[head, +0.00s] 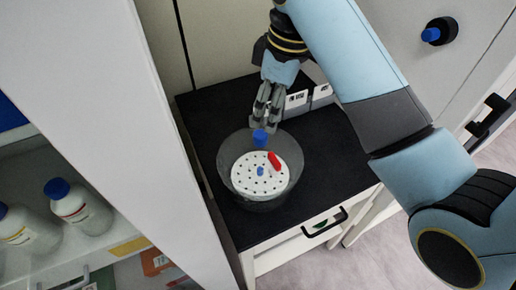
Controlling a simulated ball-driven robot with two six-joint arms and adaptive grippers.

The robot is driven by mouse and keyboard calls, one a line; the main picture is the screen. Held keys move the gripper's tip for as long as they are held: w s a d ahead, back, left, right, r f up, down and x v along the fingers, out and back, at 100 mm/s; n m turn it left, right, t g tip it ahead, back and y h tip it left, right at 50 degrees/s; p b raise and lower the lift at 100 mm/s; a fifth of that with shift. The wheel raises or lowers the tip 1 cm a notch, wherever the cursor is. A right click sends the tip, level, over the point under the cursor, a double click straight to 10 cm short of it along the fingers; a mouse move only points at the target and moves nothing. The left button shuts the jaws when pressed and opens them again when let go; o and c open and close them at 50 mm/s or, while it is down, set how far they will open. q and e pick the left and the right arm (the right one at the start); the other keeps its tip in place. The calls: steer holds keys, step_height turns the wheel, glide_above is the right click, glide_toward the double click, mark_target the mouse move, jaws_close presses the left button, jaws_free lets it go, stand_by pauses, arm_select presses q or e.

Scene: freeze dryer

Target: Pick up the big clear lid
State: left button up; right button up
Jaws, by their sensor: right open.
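The big clear lid (232,150) is a round see-through piece on the black-topped cabinet, with a blue knob (260,137) at its upper part. A white perforated disc (249,183) with a small blue part and a red piece (274,160) shows within its outline. My right gripper (262,116) points down just above the blue knob, its grey fingers close to it. The fingers look open; whether they touch the knob I cannot tell. My left gripper is out of view.
The black top (325,160) has free room right of the lid. Small white boxes (308,97) stand behind the gripper. A tall white panel (110,90) is close on the left, beside a shelf with blue-capped bottles (78,207).

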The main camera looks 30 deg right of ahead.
mark_target(261, 134)
steer(key=shift+w+a+r, duration=0.15)
steer(key=shift+w+r, duration=0.1)
steer(key=shift+w, duration=0.25)
steer(key=shift+n, duration=0.3)
steer(key=f, duration=0.5)
steer(key=shift+w+a+f+p, duration=0.15)
steer(key=shift+w+a+p, duration=0.15)
steer(key=shift+w, duration=0.05)
steer(key=f+p, duration=0.1)
steer(key=f, duration=0.3)
steer(key=shift+w+f, duration=0.2)
steer(key=shift+a+f, duration=0.1)
steer(key=shift+f, duration=0.35)
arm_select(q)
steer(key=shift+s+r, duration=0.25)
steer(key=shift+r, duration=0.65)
arm_select(e)
jaws_close()
